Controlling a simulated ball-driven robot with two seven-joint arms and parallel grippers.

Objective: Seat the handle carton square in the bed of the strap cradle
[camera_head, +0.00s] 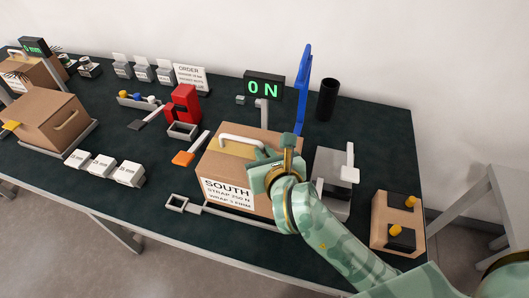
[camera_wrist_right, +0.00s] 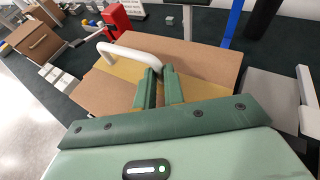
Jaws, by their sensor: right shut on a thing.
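The handle carton (camera_head: 225,160) is a brown box with a white bail handle (camera_head: 242,141), yellow tape on top and a white SOUTH label on its front. My right gripper (camera_head: 282,160) is over the right part of its top, shut on the right end of the handle. In the right wrist view the fingers (camera_wrist_right: 158,85) meet at the handle (camera_wrist_right: 130,52) above the carton top (camera_wrist_right: 200,65). The strap cradle's grey edge (camera_head: 240,219) shows below the carton; its bed is hidden. I cannot tell whether the carton touches the bed. My left gripper is not in view.
A 0 N display (camera_head: 264,86) and a blue upright (camera_head: 302,85) stand behind the carton. A grey block with a white lever (camera_head: 333,185) is close on its right. Another carton (camera_head: 45,118) is at left.

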